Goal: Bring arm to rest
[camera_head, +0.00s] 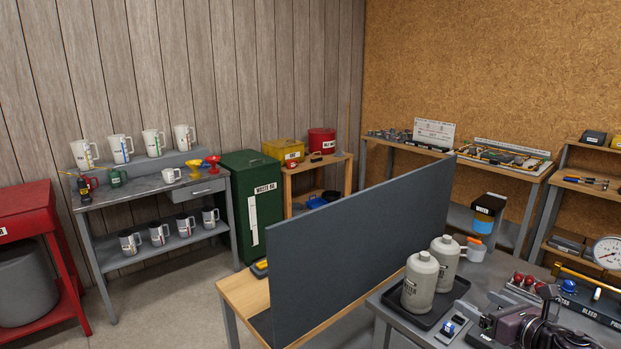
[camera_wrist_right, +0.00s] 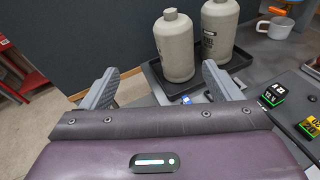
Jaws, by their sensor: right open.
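My right gripper (camera_head: 482,330) is at the lower right of the head view, over the near edge of the grey workbench (camera_head: 385,310). In the right wrist view its two grey fingers (camera_wrist_right: 162,86) stand wide apart, with nothing held between them. Two grey bottles stand upright on a black tray (camera_head: 433,318) beyond the fingertips: the nearer bottle (camera_head: 419,281) and the farther bottle (camera_head: 446,262). The gripper is apart from both bottles. My left gripper is in neither view.
A dark upright panel (camera_head: 350,250) stands left of the bottles. An orange-and-white cup (camera_head: 475,249) is behind them. A pressure gauge (camera_head: 606,252) and red-topped parts (camera_head: 525,282) lie to the right. Small labelled boxes (camera_wrist_right: 273,94) sit right of the gripper.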

